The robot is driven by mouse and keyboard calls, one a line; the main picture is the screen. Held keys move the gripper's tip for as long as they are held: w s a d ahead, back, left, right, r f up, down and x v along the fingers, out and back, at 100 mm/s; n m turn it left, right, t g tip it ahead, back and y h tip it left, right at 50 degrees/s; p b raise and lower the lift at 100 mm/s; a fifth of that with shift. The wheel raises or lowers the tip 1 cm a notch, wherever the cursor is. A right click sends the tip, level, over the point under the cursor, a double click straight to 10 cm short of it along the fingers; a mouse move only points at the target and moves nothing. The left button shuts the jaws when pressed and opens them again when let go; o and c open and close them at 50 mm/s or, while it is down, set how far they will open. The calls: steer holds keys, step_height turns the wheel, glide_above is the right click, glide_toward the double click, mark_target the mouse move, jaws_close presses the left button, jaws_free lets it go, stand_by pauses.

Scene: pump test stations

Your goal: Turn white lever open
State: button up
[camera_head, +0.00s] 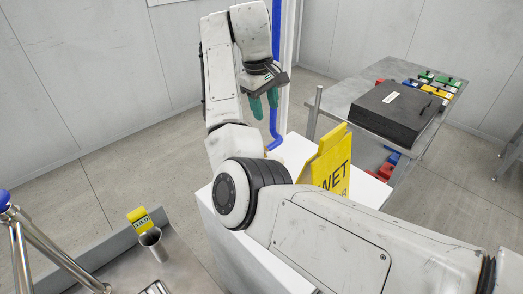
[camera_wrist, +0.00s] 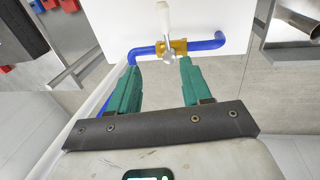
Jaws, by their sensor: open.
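The white lever (camera_wrist: 163,17) shows at the top of the wrist view, standing up in the picture from a brass-yellow valve body (camera_wrist: 177,46). The valve sits on a blue pipe (camera_wrist: 207,43), which also shows in the head view (camera_head: 276,125). My gripper (camera_wrist: 160,64) has two green fingers, apart and with nothing between them. The fingertips point toward the valve, and the lever lies beyond them in the picture. In the head view my gripper (camera_head: 264,105) hangs beside the blue pipe. The lever cannot be made out there.
A yellow wet-floor sign (camera_head: 334,168) stands at a white surface (camera_head: 212,212) near my arm. A grey table (camera_head: 338,97) at right holds a black case (camera_head: 393,111) and several coloured items. A metal bench with a yellow tag (camera_head: 140,216) is at lower left.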

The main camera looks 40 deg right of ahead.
steer(key=b, duration=0.6)
glide_toward(268, 152)
steer(key=f, duration=0.3)
steer(key=d+f, duration=0.1)
steer(key=f, duration=0.1)
steer(key=f+p, duration=0.1)
steer(key=f, duration=0.2)
steer(key=shift+d+f, duration=0.3)
steer(key=shift+d, duration=0.1)
steer(key=shift+c, duration=0.3)
jaws_close()
